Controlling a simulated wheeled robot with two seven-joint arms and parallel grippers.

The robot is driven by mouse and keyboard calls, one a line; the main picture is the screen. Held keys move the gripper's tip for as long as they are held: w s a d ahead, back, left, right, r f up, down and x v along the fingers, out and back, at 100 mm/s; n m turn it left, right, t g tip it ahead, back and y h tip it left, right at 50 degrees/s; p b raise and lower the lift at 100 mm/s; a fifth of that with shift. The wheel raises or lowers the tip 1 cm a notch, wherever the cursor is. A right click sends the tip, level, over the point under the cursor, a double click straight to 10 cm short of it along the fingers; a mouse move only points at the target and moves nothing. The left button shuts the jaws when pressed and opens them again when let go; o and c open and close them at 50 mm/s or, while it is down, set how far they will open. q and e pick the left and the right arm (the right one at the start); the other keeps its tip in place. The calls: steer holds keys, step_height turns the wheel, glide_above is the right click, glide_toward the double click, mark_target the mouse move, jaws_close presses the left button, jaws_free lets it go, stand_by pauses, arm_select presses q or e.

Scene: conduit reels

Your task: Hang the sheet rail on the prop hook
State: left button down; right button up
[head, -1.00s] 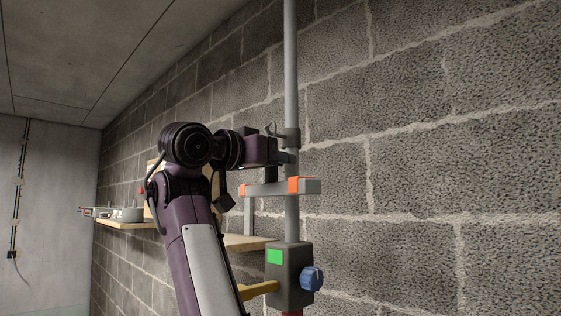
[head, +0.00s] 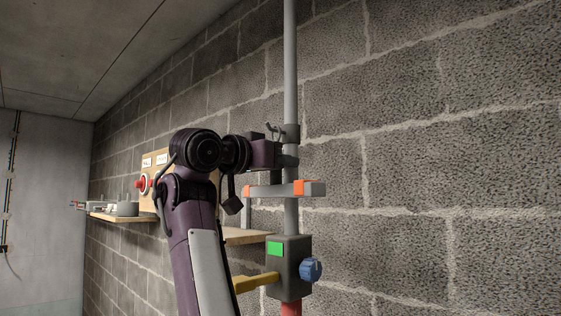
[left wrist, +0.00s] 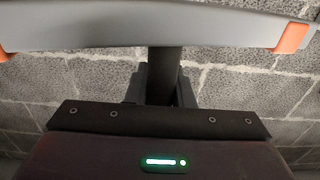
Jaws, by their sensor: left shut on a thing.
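The sheet rail (head: 272,190), a grey bar with orange bands near its ends, is level in front of the grey prop pole (head: 290,60). In the left wrist view the rail (left wrist: 160,27) spans the top. A dark stem (left wrist: 163,75) runs from it down between my fingers. My left gripper (head: 288,160) is shut on this part of the rail, just above the bar in the head view. The prop hook (head: 272,131) sticks out left from a dark collar on the pole, slightly above my gripper. Whether rail and hook touch is unclear. My right gripper is out of view.
Below the rail, the pole carries a dark box (head: 290,250) with a green label, a blue knob (head: 311,269) and a yellow handle (head: 255,283). A wooden shelf (head: 125,217) and a board with a red button stand behind my arm. A block wall lies close behind.

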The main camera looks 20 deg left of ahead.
arm_select(q)
steer(key=c, duration=1.6)
jaws_free()
steer(key=shift+w+f, duration=0.15)
steer(key=shift+f, duration=0.15)
steer(key=o, duration=0.4)
steer(key=shift+w+d, duration=0.1)
steer(key=shift+w, duration=0.05)
steer(key=shift+r, duration=0.1)
steer(key=b+v, duration=0.6)
steer(key=v, duration=0.2)
steer(key=shift+w+b, duration=0.1)
steer(key=shift+b, duration=0.2)
